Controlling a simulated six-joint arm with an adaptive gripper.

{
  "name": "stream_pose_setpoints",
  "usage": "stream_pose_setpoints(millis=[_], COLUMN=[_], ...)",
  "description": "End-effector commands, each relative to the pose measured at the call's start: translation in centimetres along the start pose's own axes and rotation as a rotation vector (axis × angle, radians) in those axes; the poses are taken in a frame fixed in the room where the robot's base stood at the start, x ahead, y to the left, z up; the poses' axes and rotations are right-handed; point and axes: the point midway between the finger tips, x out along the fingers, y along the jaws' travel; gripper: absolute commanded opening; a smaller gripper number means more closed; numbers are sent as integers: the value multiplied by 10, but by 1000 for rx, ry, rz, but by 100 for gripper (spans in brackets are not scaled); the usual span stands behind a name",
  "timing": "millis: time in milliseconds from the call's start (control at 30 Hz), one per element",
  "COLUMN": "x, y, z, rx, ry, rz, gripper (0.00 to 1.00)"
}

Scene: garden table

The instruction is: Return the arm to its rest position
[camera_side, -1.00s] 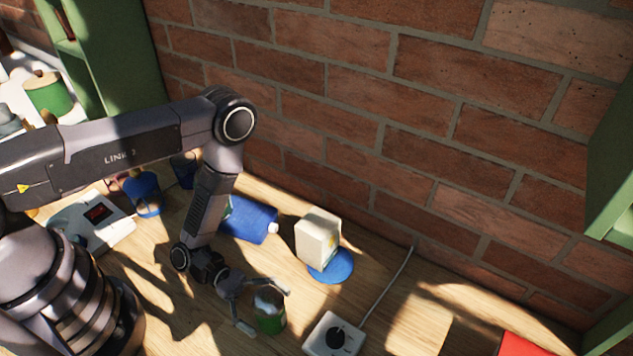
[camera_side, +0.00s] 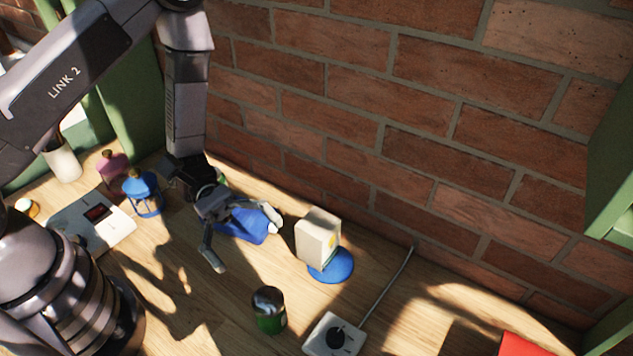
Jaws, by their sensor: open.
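My gripper (camera_side: 243,241) is open and empty, its two fingers spread apart. It is above the table (camera_side: 185,318), and in the picture it overlaps a blue bottle (camera_side: 247,229) lying on its side. I cannot tell how high the fingers are above the bottle. A green can (camera_side: 269,310) stands upright on the table in front of the gripper, apart from it.
A cream box (camera_side: 318,236) stands at a blue disc (camera_side: 333,266). A white box with a black knob (camera_side: 335,337) is at the front. A brick wall (camera_side: 400,130) bounds the back.

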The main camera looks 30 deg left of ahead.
Motion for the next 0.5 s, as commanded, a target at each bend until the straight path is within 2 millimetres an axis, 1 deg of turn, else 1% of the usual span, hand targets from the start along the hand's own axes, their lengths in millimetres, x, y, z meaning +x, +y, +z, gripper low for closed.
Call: stream_pose_setpoints(millis=[33,100,200,300,367,500], x=[-4,-10,-22,-38,-50,-81], y=[1,-5,-18,-32,-40,-55], z=[23,49,79,102,113,134], rx=[75,162,287,415,492,666], ry=[11,41,113,220,300,528], rz=[-71,-176,-324,-463,-540,-698], gripper=[85,85,85,85,85,85])
